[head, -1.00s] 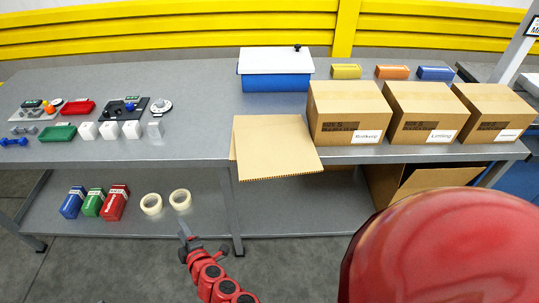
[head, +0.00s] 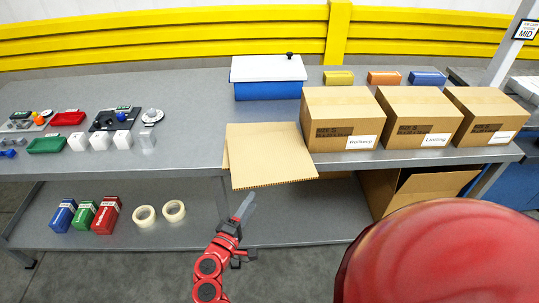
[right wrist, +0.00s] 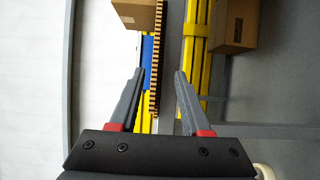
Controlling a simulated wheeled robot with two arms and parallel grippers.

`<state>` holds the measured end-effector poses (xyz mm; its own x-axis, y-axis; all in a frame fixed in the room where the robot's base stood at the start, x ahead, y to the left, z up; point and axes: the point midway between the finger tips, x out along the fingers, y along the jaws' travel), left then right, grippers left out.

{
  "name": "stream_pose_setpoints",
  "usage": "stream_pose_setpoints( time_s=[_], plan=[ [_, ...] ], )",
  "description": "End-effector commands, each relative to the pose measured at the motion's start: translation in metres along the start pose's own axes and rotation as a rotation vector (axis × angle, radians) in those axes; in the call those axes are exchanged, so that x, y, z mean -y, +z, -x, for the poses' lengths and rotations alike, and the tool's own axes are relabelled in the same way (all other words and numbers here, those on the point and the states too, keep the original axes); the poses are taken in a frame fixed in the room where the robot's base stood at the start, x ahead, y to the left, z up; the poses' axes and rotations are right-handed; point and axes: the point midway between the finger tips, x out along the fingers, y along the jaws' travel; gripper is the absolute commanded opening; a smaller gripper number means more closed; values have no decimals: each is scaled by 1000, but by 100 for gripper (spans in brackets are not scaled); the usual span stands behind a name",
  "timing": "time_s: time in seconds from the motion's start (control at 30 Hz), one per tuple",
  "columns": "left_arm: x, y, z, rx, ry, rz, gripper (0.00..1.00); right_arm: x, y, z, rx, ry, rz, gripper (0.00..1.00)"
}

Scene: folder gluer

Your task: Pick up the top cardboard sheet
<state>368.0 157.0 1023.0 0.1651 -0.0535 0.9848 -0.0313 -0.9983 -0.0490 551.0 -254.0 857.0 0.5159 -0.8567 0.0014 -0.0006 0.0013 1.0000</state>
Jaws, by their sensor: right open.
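The top cardboard sheet (head: 270,155) lies flat on the grey table and overhangs its front edge. A sliver of another sheet (head: 226,152) shows under its left side. My right gripper (head: 247,203) is in front of and below the sheet's overhanging front edge, apart from it in the head view. In the right wrist view its fingers (right wrist: 159,72) are spread, with nothing held. The sheet's corrugated edge (right wrist: 155,45) runs between the two finger lines there, beyond the tips. My left gripper is not in view.
Labelled cardboard boxes (head: 341,110) stand close to the right of the sheet. A blue bin with a white lid (head: 268,88) stands behind it. The lower shelf (head: 200,232) holds tape rolls (head: 145,216) and small boxes (head: 105,215).

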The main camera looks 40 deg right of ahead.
Motion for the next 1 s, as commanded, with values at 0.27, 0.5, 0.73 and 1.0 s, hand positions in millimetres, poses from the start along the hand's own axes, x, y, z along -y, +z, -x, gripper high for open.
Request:
stream_pose_setpoints(
  time_s=[0.27, 0.5, 0.73, 1.0],
  plan=[
    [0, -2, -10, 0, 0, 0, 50, -1, 0, -42, 1, -1, 0, 48],
    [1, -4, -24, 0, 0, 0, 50, -10, -1, -69, 3, -3, 2, 48],
    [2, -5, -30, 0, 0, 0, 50, -8, -3, -95, -1, -2, 0, 48],
    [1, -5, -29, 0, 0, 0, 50, -7, -4, -96, -3, -2, -1, 40]
  ],
)
